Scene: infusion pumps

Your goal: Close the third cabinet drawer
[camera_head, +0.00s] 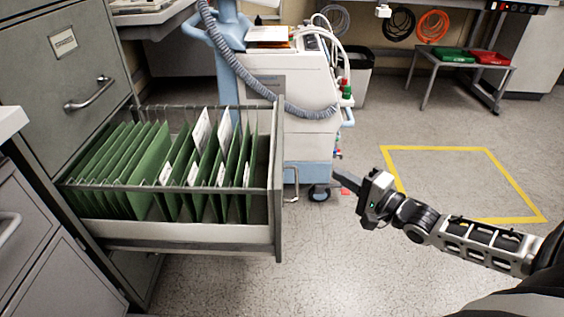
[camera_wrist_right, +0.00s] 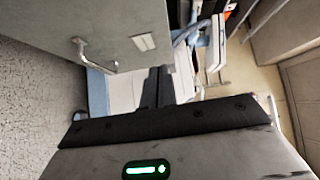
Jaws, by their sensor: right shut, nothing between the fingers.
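The cabinet drawer (camera_head: 190,232) is pulled far out of the grey filing cabinet (camera_head: 48,95) in the head view. It holds several green hanging folders (camera_head: 150,165). Its front panel (camera_head: 277,150) faces right, with a handle (camera_head: 292,185) on the outer side. In the right wrist view the drawer's front panel (camera_wrist_right: 120,30) shows a handle (camera_wrist_right: 84,45) and a label. My right gripper (camera_head: 340,168) is shut and empty, to the right of the drawer front and apart from it. My left gripper is out of view.
A white wheeled medical cart (camera_head: 300,105) with a grey hose stands just behind the drawer. Yellow tape (camera_head: 440,150) marks a square on the floor at right. A small table (camera_head: 455,63) with green and red trays stands farther back.

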